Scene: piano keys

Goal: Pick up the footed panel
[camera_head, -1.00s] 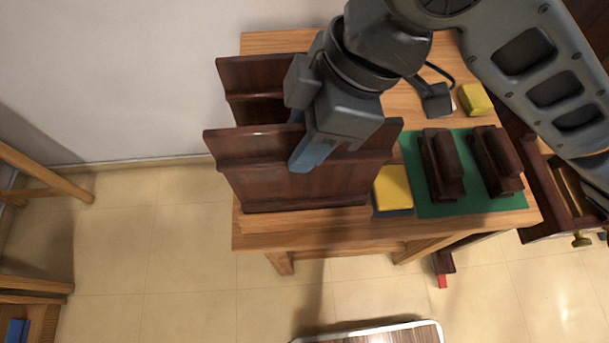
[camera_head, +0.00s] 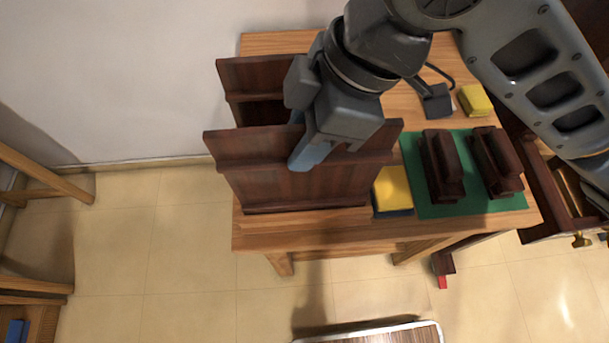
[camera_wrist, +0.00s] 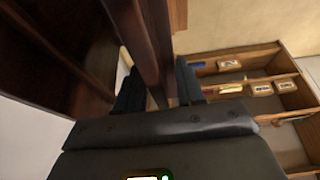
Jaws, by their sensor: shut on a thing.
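A dark brown wooden panel (camera_head: 300,180) stands upright near the front left edge of the wooden table, with a ledge along its upper part. My gripper (camera_head: 308,150) is shut on its top edge, with one blue-grey finger down its front face. In the wrist view the panel (camera_wrist: 150,50) passes between the two dark fingers of my gripper (camera_wrist: 160,88). The panel's lower edge is at the tabletop; I cannot tell whether it touches. A second similar dark panel (camera_head: 255,75) stands just behind it, partly hidden by my arm.
Two dark wooden blocks (camera_head: 440,165) lie on a green mat (camera_head: 470,208) to the right. A yellow-and-blue block (camera_head: 392,188) sits close beside the panel. A yellow sponge-like block (camera_head: 475,99) lies at the back right. A wooden compartment tray (camera_wrist: 250,80) shows in the wrist view.

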